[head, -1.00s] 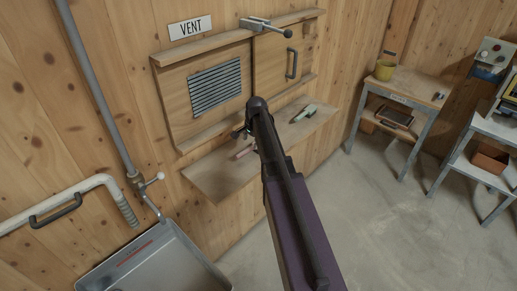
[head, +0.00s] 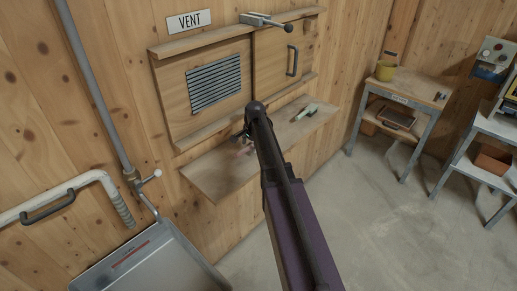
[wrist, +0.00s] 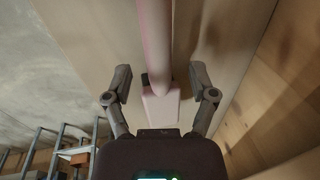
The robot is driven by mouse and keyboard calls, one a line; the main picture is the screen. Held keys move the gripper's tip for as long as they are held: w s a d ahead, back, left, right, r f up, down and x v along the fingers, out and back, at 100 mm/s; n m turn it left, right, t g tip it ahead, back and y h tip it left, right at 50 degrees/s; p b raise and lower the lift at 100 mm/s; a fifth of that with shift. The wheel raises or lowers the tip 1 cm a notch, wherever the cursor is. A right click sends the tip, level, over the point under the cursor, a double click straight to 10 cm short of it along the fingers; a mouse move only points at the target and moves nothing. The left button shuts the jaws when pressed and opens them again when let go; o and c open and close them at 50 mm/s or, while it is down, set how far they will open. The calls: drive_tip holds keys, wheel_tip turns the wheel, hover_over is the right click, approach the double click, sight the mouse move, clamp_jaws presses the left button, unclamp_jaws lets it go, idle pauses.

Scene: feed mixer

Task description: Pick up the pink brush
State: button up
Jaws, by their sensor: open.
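The pink brush (wrist: 155,45) runs down the middle of the wrist view, with a paler, wider end (wrist: 161,108) close to my gripper's palm. My gripper (wrist: 159,80) is open, with one finger on each side of the brush and a visible gap to both. In the head view my gripper (head: 243,134) is over the wooden shelf (head: 212,178) below the vent panel. My arm hides most of the brush there; only a bit of pink (head: 245,149) shows beside it.
A green object (head: 307,112) lies on the shelf, to the right of my arm. A metal basin (head: 150,262) is at the lower left. The floor between is clear.

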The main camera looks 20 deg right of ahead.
drive_tip(key=shift+w+f+b, duration=0.1)
drive_tip(key=shift+f+b, duration=0.3)
drive_tip(key=shift+f, duration=0.25)
clamp_jaws()
